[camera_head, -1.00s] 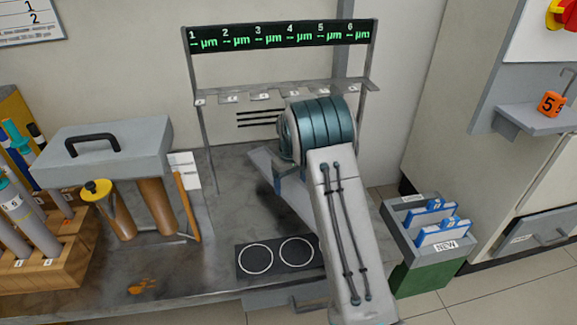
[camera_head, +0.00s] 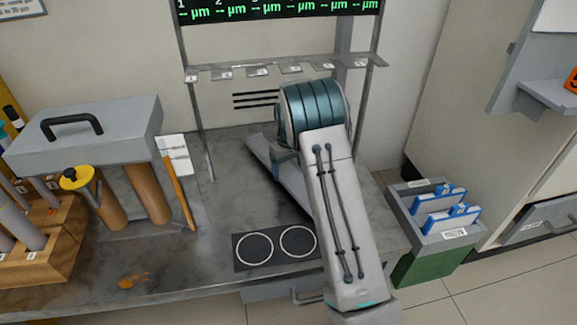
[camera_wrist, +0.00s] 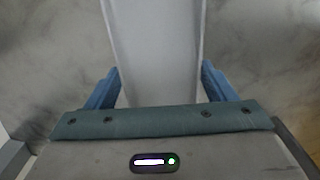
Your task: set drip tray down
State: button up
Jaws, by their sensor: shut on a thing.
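The drip tray (camera_head: 264,153) is a long, light grey, shallow piece over the back right of the grey bench, partly hidden by my arm in the head view. In the wrist view the tray (camera_wrist: 152,45) runs straight away from me between two blue fingers. My gripper (camera_wrist: 161,88) is shut on it. In the head view my gripper (camera_head: 285,157) is mostly hidden behind my arm; a bit of blue-grey finger shows beside the tray. I cannot tell whether the tray's underside touches the bench.
A black pad with two white rings (camera_head: 275,248) lies at the bench's front edge. A slotted rack (camera_head: 290,69) stands behind. A grey handled box (camera_head: 85,135) and a wooden tube holder (camera_head: 45,245) stand left. A grey-green bin (camera_head: 425,250) stands right. Bare bench (camera_head: 225,195) lies left of the tray.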

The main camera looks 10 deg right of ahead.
jog(key=shift+f+b, duration=0.35)
jog(key=shift+f, duration=0.5)
jog(key=shift+f, duration=0.25)
jog(key=o, duration=1.2)
jog(key=shift+c, duration=0.2)
